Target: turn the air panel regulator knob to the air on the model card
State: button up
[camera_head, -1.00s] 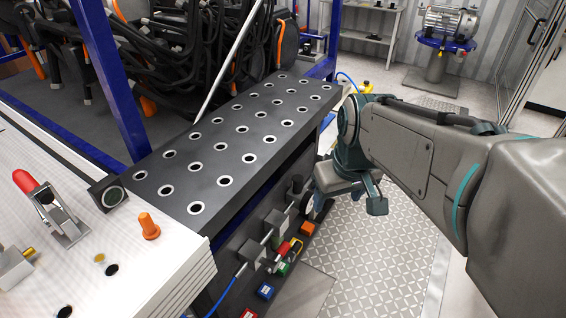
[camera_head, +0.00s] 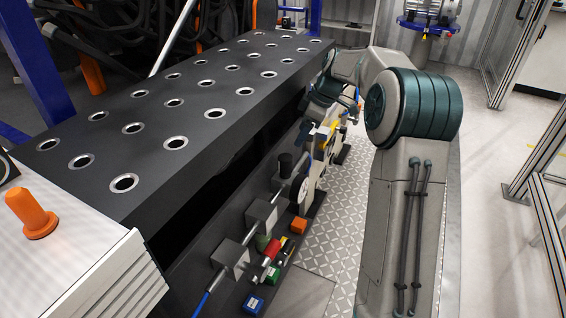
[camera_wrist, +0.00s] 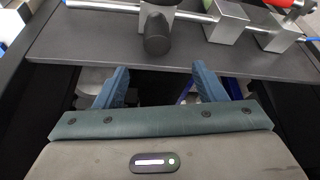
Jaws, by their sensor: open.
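A black knob (camera_wrist: 157,35) on a metal block is at the top middle of the wrist view, in line with a silver pipe. I take it as the regulator knob; a matching black knob (camera_head: 286,163) shows on the panel in the head view. My gripper (camera_wrist: 160,68) is open, its two blue fingers apart and empty. The knob is ahead of the gap between the fingers, not between them. In the head view my arm reaches down beside the bench, and the fingers cannot be made out. I cannot make out a model card or the knob's markings.
The air panel (camera_wrist: 82,38) also carries metal blocks (camera_wrist: 228,25) and a red handle (camera_head: 274,247). A black bench top with holes (camera_head: 190,95) overhangs the panel's left side.

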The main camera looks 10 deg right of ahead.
aim_at(286, 157)
jog(key=x, duration=0.4)
jog(key=b+x, duration=0.1)
jog(key=x, duration=0.3)
jog(key=b+x, duration=0.1)
jog(key=x, duration=0.3)
jog(key=shift+w+a, duration=0.15)
jog(key=shift+w, duration=0.2)
jog(key=c, duration=1)
